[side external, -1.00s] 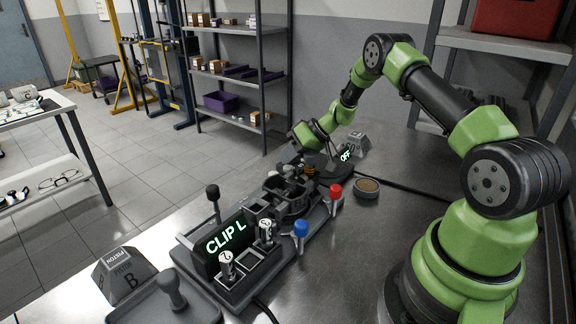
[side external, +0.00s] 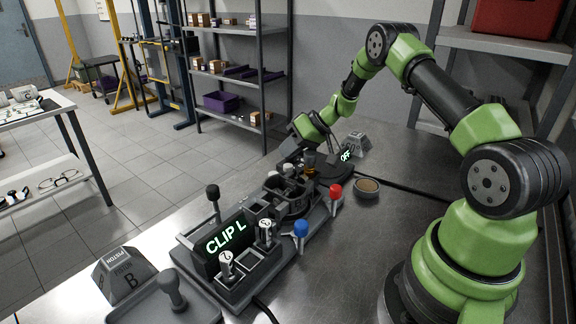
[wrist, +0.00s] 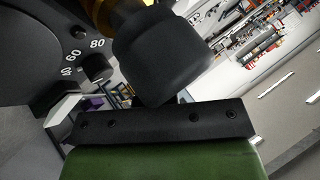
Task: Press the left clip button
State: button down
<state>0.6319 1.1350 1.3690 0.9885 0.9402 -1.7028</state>
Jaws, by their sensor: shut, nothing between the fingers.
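The fixture's black display (side external: 226,240) reads "CLIP L" in the side external view. The fixture (side external: 293,205) behind it has a round dark holder with small metal parts in it. My gripper (side external: 287,163) is shut and empty, close over the far end of the fixture. Its fingertips are small and partly hidden, so I cannot tell whether they touch anything. I cannot pick out the left clip button with certainty. In the wrist view, a black rounded part (wrist: 160,55) fills the middle, beside a dark dial (wrist: 35,45) marked 40, 60, 80.
A blue-topped post (side external: 300,229) and a red-topped post (side external: 334,191) stand along the fixture's right side. Two pale pistons sit in the near tray.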

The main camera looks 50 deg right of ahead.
aim_at(289, 164)
jog(key=shift+r, duration=2.4)
jog(key=s+a+r+g+h, duration=0.1)
jog(key=s+a+r, duration=0.4)
jog(key=a+r, duration=0.25)
jog(key=s+a+r+g, duration=0.1)
jog(key=s+a+r, duration=0.4)
jog(key=r, duration=0.4)
jog(key=s+a+r+m+t+h, duration=0.1)
jog(key=s+a, duration=0.2)
jog(key=s, duration=0.5)
jog(key=s+a+r+m+h, duration=0.1)
jog(key=s+a, duration=0.2)
jog(key=s, duration=0.5)
jog(key=shift+s+r+t, duration=0.2)
jog(key=shift+r+t, duration=0.05)
jog(key=shift+t, duration=0.15)
